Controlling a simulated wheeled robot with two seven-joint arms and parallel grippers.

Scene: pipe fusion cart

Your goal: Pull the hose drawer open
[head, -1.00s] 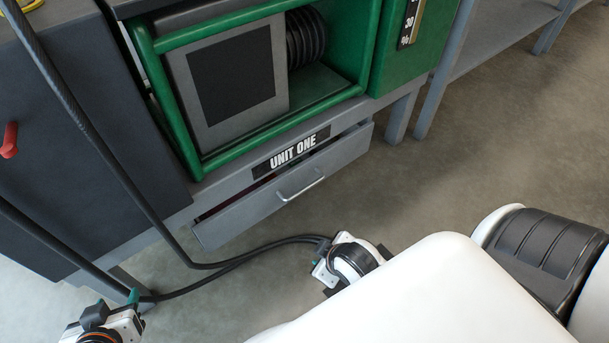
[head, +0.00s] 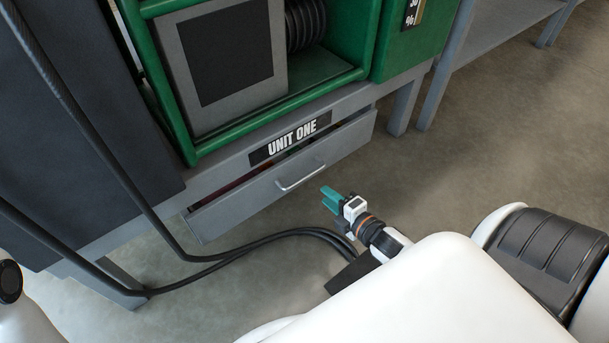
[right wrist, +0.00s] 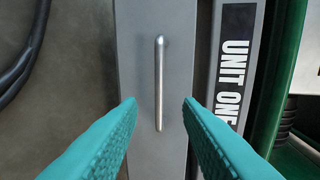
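The grey hose drawer (head: 240,205) sits under the UNIT ONE label in the head view. It stands slightly out, with a narrow gap along its top where bits of red and green show. Its silver bar handle (head: 300,177) is on the front face. My right gripper (head: 328,197) has teal fingers, is open and empty, and is just in front of the drawer, right of and below the handle. In the right wrist view the handle (right wrist: 159,85) lies lengthwise between the spread fingertips (right wrist: 159,103), with no visible contact. My left gripper is out of view.
A green-framed cart (head: 285,105) with a grey box inside stands above the drawer. Black hoses (head: 225,258) hang at the left and loop across the floor below the drawer. A grey bench (head: 500,35) stands at the back right. The floor right of the drawer is clear.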

